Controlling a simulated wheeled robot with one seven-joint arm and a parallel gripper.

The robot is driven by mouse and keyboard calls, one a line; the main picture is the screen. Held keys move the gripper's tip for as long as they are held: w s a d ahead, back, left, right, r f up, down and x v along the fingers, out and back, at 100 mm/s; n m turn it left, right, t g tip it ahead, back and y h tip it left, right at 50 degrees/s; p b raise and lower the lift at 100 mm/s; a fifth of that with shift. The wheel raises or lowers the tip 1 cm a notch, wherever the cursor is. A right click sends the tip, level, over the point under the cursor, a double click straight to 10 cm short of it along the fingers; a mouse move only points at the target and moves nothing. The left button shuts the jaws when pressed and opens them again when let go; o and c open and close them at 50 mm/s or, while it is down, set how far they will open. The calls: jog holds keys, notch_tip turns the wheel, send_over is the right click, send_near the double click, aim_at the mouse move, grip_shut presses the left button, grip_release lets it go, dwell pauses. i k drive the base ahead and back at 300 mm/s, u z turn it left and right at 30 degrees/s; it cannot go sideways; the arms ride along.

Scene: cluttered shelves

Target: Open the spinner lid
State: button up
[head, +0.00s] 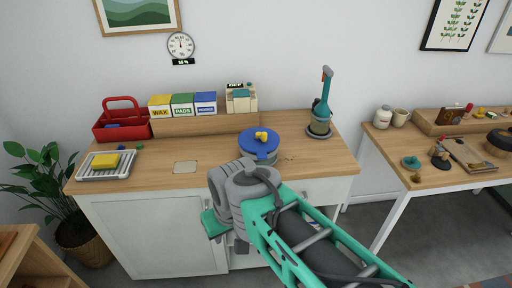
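The spinner is a pale round container with a blue lid (258,140) in the head view, standing near the middle of the wooden counter. My arm's grey and teal links reach in from the lower right and partly cover the space in front of the spinner. A teal piece at the arm's end, which looks like my gripper (215,223), is below and left of the spinner, in front of the counter's edge and apart from the lid. Its fingers cannot be made out.
On the counter (215,150) are a white tray with a yellow sponge (105,161), a red caddy (122,122), wax, pads and other boxes (182,104), and a teal brush in a holder (321,112). A cluttered table (430,178) stands right. The counter's front left-centre is mostly clear.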

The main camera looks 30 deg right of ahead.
aim_at(247, 140)
jog(key=z, duration=0.4)
jog(key=i, duration=0.4)
jog(key=z, duration=0.4)
